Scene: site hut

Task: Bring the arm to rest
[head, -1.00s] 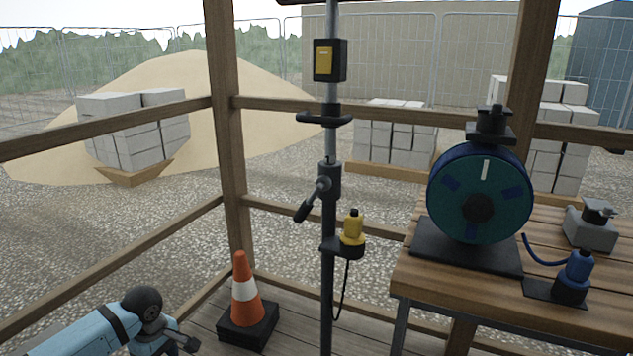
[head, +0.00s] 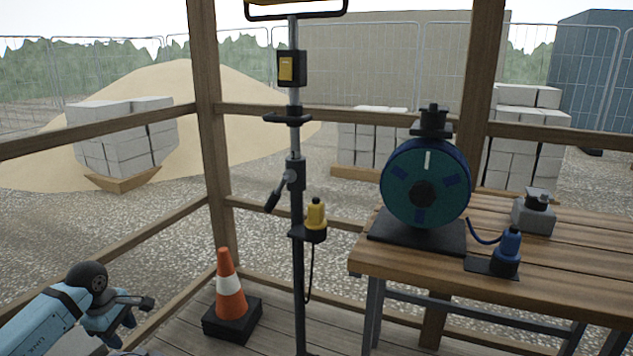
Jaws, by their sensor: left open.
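My left arm comes in at the bottom left, with light blue links and a dark round joint. My left gripper (head: 139,309) is open and empty, with its dark fingers apart. It hangs left of the orange and white cone (head: 229,284), apart from it, over the hut floor. My right gripper is not in view.
The cone's black base stands on the plank floor. Right of it is a pole (head: 297,262) with a clamp lever, a yellow plug (head: 316,214) and a hanging cable. A wooden table (head: 387,257) carries a teal cable reel (head: 424,184), a blue plug (head: 510,246) and a grey box (head: 533,216). Wooden rails border the hut.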

